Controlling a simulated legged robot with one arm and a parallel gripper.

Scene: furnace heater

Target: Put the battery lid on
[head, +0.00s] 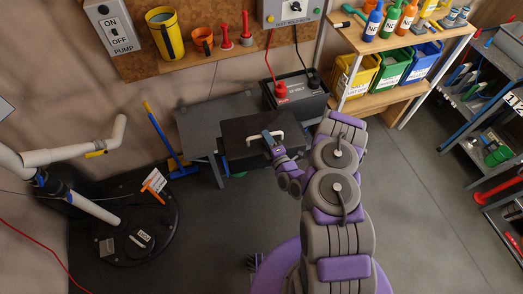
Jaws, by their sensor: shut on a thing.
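A dark, flat battery lid (240,131) with a pale handle (279,133) is near the picture's middle, in front of the grey table. Part of the lid's front right is behind my gripper. The black battery (310,103) stands behind and to the right, with a red clamp (281,90) and a black clamp on top. I cannot tell what is directly under the lid.
A grey table (195,122) stands left of the battery. Shelves (375,92) with yellow, green and blue bins are at the right. A black round base (125,235) with white pipes and a blue broom (165,140) are at the left.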

